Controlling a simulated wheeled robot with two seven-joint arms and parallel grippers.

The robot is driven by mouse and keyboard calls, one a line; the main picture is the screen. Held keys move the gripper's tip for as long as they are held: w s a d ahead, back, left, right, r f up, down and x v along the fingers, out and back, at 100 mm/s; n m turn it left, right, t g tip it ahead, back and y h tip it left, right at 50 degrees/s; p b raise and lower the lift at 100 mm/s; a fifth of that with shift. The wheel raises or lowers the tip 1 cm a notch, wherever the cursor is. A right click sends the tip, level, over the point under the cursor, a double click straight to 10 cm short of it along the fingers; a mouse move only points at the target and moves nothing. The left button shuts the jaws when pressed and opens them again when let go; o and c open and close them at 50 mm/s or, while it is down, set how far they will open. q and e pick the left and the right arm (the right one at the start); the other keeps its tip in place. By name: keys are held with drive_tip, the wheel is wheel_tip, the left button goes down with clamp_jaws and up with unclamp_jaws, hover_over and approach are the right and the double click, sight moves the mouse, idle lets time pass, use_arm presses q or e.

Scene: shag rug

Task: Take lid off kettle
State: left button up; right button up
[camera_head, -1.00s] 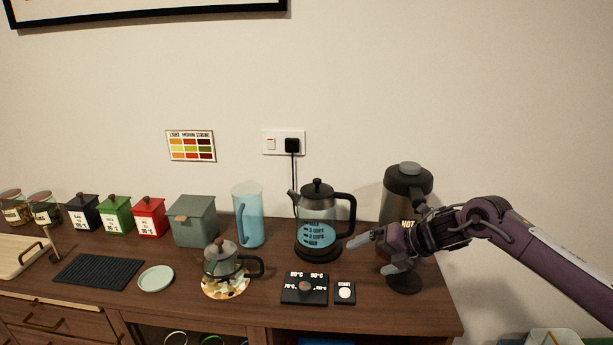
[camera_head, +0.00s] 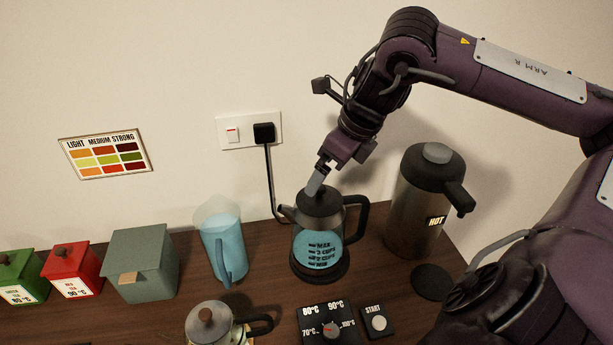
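The glass kettle (camera_head: 318,246) with blue water and level markings stands upright on its black base, spout left and black handle right. Its dark lid (camera_head: 320,204) sits on top of the kettle. My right gripper (camera_head: 315,184) points down from above, its grey fingertips at the top centre of the lid. The lid's knob is hidden behind the fingers. Only one finger shows clearly, so I cannot tell whether the gripper is open or shut on the knob. My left gripper is not in view.
A tall steel dispenser (camera_head: 413,208) marked HOT stands close on the right. A blue pitcher (camera_head: 222,248) is on the left. A small teapot (camera_head: 209,326) and a temperature dial panel (camera_head: 316,318) with a start button (camera_head: 378,322) are in front. A plug (camera_head: 264,132) is in the wall behind.

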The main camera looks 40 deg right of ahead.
sight(320, 194)
drive_tip(key=shift+a+f+p, duration=0.15)
drive_tip(key=shift+f+p, duration=0.15)
drive_tip(key=shift+f, duration=0.55)
drive_tip(key=p+x, duration=0.2)
drive_tip(key=x, duration=0.2)
drive_tip(key=shift+w+a+f+p, duration=0.1)
drive_tip(key=shift+w+p, duration=0.2)
drive_tip(key=shift+p, duration=0.05)
drive_tip(key=shift+f, duration=0.35)
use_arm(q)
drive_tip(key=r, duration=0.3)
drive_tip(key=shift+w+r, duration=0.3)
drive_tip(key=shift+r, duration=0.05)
